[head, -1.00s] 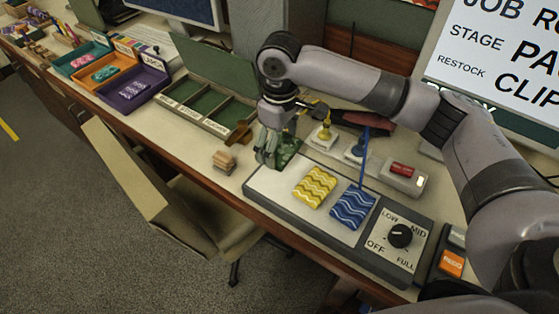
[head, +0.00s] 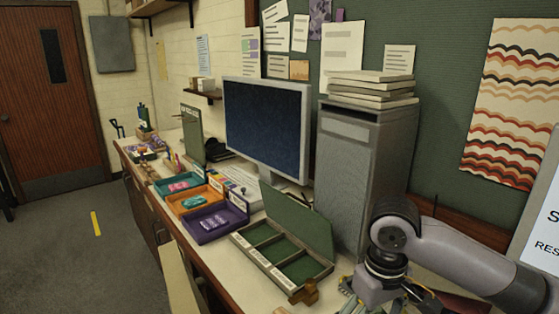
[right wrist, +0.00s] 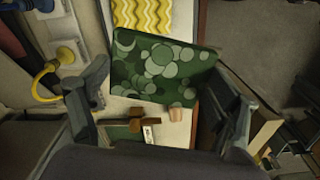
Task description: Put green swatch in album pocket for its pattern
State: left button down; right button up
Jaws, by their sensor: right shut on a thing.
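The green swatch (right wrist: 165,72), with a pattern of pale round spots, is held between the fingers of my right gripper (right wrist: 158,80) in the right wrist view. In the head view my right gripper (head: 368,297) is at the bottom edge, right of the album, with its fingers mostly cut off. The album (head: 240,240) lies open on the counter, with a raised green cover and three green pockets in a row. Labels run along its front edge, too small to read. My left gripper is not in view.
Purple (head: 203,235), orange (head: 185,209) and teal (head: 165,193) trays stand left of the album. A small brown wooden piece (head: 304,292) is at the album's near right corner. A grey cabinet (head: 350,170) and a monitor (head: 266,125) stand behind. A yellow zigzag swatch (right wrist: 142,14) lies below my gripper.

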jog(key=s+d+f+m, duration=0.1)
jog(key=s+f+m, duration=0.3)
jog(key=s, duration=0.4)
jog(key=shift+s+d+f, duration=0.35)
jog(key=shift+f, duration=0.25)
jog(key=w+a+r+n+p, duration=0.25)
jog(key=w+r+n, duration=0.45)
jog(key=w+r, duration=0.55)
jog(key=shift+n, duration=0.3)
jog(key=f, duration=0.7)
jog(key=f+p, duration=0.1)
jog(key=f, duration=0.6)
jog(key=w+f+p, duration=0.1)
jog(key=f, duration=0.6)
jog(key=shift+w+a, duration=0.1)
jog(key=shift+a, duration=0.1)
jog(key=o, duration=1.1)
